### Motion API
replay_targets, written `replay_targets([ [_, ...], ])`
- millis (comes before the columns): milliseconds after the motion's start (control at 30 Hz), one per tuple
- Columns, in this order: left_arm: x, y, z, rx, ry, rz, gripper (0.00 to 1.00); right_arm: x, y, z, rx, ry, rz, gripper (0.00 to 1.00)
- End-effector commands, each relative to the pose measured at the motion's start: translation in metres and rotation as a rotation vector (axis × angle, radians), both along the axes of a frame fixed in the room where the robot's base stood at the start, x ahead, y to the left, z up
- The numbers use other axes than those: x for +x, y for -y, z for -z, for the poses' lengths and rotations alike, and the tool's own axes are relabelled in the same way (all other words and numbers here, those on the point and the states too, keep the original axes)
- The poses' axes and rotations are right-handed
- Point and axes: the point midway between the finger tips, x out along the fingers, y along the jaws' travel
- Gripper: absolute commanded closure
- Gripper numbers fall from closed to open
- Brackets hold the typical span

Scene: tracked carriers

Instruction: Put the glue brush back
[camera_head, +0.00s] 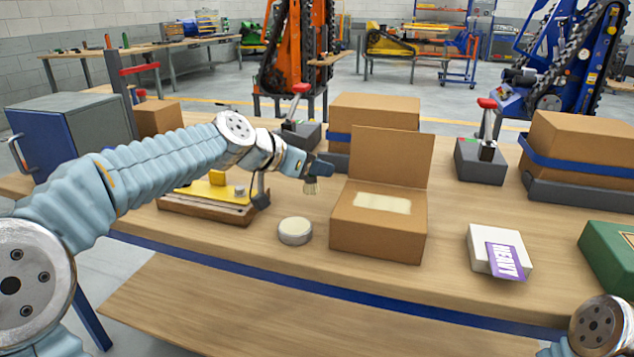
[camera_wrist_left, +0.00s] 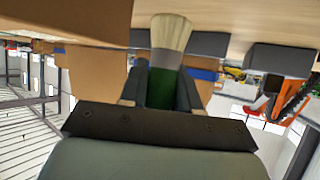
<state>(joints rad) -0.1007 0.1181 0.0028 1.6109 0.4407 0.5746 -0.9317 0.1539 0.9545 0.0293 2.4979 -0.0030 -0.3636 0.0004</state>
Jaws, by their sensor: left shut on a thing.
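The glue brush shows in the left wrist view (camera_wrist_left: 171,38) with pale bristles and a green handle. My left gripper (camera_head: 314,172) is shut on its handle; the fingers also show in the left wrist view (camera_wrist_left: 160,88). In the head view the bristles (camera_head: 311,187) point down, held above the table, left of the open carton. A round, pale-topped pot (camera_head: 295,232) stands on the table below the brush, apart from it. The open cardboard carton (camera_head: 372,238) has a cream glue-like patch (camera_head: 382,203) on top and its lid raised. My right gripper is out of view.
A yellow tool on a wooden board (camera_head: 207,207) lies left of the pot. A white box with a purple "HEAVY" label (camera_head: 505,262) and a green box (camera_head: 612,262) are at right. Strapped cartons (camera_head: 585,142) and red-handled devices (camera_head: 480,161) stand behind.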

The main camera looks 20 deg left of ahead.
Motion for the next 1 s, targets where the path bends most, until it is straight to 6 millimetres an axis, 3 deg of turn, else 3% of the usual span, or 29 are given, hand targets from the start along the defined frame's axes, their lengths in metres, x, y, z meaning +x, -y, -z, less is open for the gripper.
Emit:
replay_targets([
  [167, 0.011, -0.001, 0.014, -0.001, -0.003, -0.002, 1.00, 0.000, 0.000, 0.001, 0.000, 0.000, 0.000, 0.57],
  [333, 0.011, -0.001, 0.041, 0.000, -0.001, 0.000, 1.00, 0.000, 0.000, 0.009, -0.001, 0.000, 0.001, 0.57],
  [767, 0.011, 0.000, 0.047, 0.000, 0.001, -0.001, 1.00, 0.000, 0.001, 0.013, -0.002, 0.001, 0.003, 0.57],
  [800, 0.011, 0.000, 0.045, 0.000, 0.000, 0.000, 0.63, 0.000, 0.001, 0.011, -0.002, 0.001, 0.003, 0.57],
  [933, 0.011, 0.000, 0.045, 0.000, 0.000, 0.000, 0.43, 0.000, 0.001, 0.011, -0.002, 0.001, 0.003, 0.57],
  [1000, 0.011, 0.000, 0.045, 0.000, 0.000, 0.000, 0.43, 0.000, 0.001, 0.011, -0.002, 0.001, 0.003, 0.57],
])
